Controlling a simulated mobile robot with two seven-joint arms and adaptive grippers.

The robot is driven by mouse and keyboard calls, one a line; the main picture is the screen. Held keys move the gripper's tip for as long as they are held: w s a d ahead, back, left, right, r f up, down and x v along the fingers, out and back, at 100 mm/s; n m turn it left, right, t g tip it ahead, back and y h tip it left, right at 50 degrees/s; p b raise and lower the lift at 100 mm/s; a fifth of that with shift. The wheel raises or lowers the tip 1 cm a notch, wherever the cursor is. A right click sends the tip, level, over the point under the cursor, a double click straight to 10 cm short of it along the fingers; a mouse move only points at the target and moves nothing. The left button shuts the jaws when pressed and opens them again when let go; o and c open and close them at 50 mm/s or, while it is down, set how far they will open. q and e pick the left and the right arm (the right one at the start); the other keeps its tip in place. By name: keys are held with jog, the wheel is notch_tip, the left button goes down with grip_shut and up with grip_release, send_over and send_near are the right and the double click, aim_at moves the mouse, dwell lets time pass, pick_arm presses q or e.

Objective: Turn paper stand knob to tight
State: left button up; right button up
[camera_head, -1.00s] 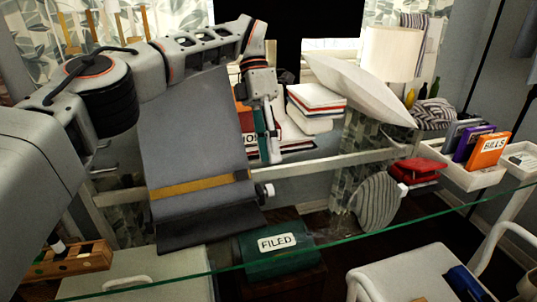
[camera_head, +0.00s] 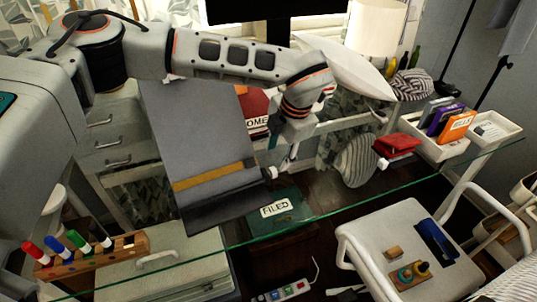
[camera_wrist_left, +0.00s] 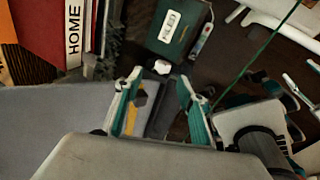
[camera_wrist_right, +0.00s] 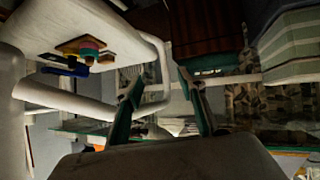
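The paper stand (camera_head: 205,125) is a slanted grey board with a yellow band and a black lower ledge, left of centre in the head view. Its white knob (camera_head: 271,172) sticks out at the lower right side. In the left wrist view the knob (camera_wrist_left: 162,67) shows just beyond and between the fingertips, with no contact visible. My left gripper (camera_head: 284,160) is beside the knob, its fingers (camera_wrist_left: 159,79) apart and empty. My right gripper (camera_wrist_right: 160,78) is open and empty in its wrist view, below the desk area and away from the stand; it is outside the head view.
The glass desk edge (camera_head: 350,203) runs across the front. A green FILED box (camera_head: 290,222) lies below the knob. A red book marked HOME (camera_wrist_left: 40,30) is near the left gripper.

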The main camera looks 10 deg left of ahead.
aim_at(275, 169)
pick_arm(q)
jog(key=x, duration=0.8)
jog(key=shift+s+d, duration=0.25)
jog(key=shift+d, duration=0.05)
jog(key=c, duration=1.1)
